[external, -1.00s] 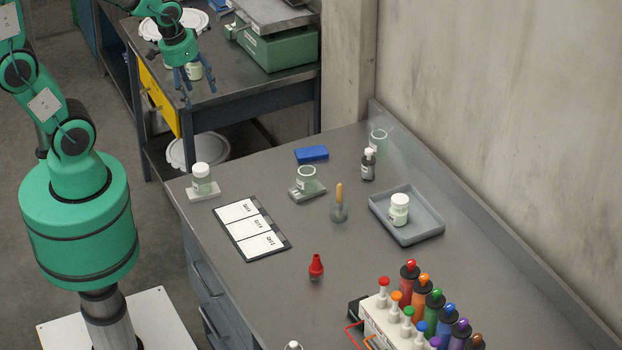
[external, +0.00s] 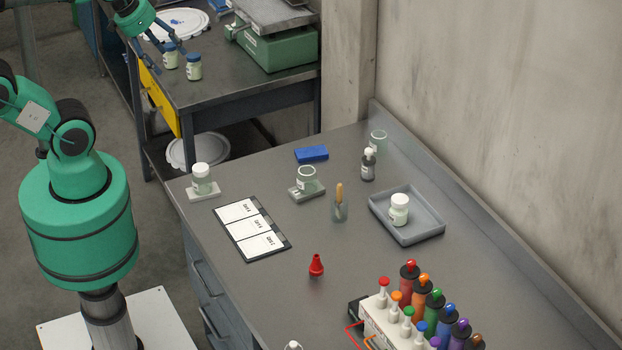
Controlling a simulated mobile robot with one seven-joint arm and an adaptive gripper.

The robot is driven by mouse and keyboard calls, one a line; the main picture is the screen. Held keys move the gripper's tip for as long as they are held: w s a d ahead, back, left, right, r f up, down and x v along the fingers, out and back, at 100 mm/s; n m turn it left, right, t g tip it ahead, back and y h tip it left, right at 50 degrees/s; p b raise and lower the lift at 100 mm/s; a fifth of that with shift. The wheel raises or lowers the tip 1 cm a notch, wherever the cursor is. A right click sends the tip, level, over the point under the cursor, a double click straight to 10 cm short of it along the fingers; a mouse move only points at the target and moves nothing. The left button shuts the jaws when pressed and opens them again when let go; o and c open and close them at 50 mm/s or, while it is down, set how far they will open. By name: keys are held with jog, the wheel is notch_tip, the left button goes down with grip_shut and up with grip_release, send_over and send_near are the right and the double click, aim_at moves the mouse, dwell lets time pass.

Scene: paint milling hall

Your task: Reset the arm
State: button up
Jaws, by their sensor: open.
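My gripper (external: 165,54) is at the top left of the external view, above the left part of the back bench. Its dark blue fingers are spread apart and nothing shows between them. My arm's upper links run partly out of the frame at the left.
A green scale (external: 283,47) stands on the back bench (external: 235,90). The front bench (external: 265,300) holds a white-capped jar (external: 201,180), a label board (external: 252,229), a grey tray (external: 430,237), a red dropper tip (external: 316,265) and a rack of coloured bottles (external: 385,325). A wall closes the right side.

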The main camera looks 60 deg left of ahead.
jog(key=shift+f, duration=0.1)
notch_tip(320, 180, down, 7)
jog(key=b, duration=0.7)
